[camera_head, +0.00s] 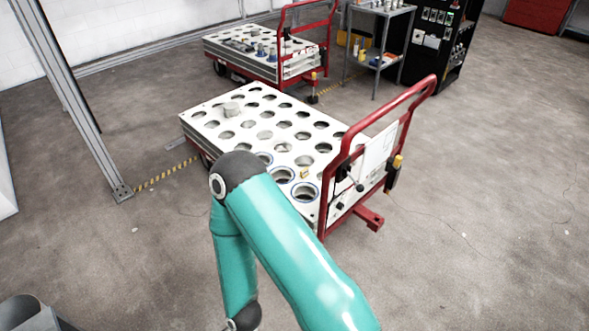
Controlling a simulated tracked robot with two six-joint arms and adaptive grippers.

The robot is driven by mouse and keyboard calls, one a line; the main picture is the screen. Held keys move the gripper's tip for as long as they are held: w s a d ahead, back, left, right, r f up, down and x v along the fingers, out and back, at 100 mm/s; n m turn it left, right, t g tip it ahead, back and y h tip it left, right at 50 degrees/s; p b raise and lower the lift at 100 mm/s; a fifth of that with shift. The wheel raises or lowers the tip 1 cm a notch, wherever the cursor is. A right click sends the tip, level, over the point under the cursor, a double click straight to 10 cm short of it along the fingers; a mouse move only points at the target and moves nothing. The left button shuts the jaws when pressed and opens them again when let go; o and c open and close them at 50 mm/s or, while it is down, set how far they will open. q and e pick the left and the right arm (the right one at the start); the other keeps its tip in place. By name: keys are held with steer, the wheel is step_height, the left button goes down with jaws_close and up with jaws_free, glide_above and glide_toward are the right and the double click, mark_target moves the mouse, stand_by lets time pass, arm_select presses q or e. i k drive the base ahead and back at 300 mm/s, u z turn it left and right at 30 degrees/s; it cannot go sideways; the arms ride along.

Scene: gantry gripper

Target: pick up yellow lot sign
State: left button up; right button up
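One of my teal arms reaches up from the bottom edge and bends at a dark elbow before the cart's front corner, hiding part of that corner. Its forearm drops back to the bottom edge, where the wrist is cut off. Neither gripper is in the picture.
The near cart has a red push handle (418,92) at its right end. A second cart (222,45), a grey shelf trolley (386,10) and a black rack (434,50) stand behind. A metal post (84,120) rises at left. Floor at right is clear.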

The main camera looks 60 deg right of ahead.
mark_target(304, 173)
steer(key=z, duration=0.35)
steer(key=i, duration=1.25)
steer(key=z, duration=1.25)
steer(key=i, duration=1.4)
steer(key=z, duration=0.5)
steer(key=k, duration=0.5)
steer(key=z, duration=0.25)
steer(key=i, duration=0.55)
steer(key=u, duration=0.1)
